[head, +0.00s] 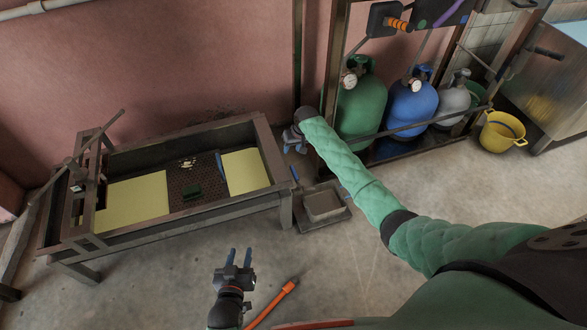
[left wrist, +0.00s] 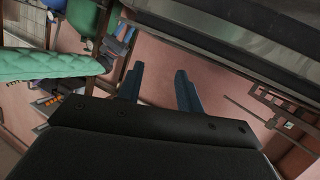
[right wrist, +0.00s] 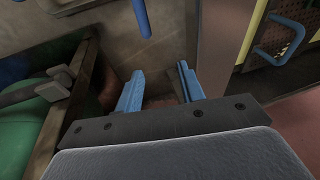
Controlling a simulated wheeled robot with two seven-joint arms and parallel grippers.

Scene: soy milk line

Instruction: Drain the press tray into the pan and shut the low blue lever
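The press tray (head: 195,217) is a long dark trough on legs at the left, with pale yellow areas and a dark perforated middle part. A grey pan (head: 325,206) stands low beside its right end. A short blue lever (head: 294,173) shows at that end, above the pan's left side; a blue bar at the top of the right wrist view (right wrist: 142,18) may be the same lever. My right gripper (head: 293,140) is open and empty by the tray's far right corner, beyond the lever. My left gripper (head: 238,258) is open and empty in front of the tray.
Green (head: 360,105), blue (head: 408,103) and grey (head: 453,98) gas cylinders stand in a frame behind my right arm. A yellow bucket (head: 502,131) is at the right. A post rises beside my right gripper. The floor in front of the pan is mostly clear.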

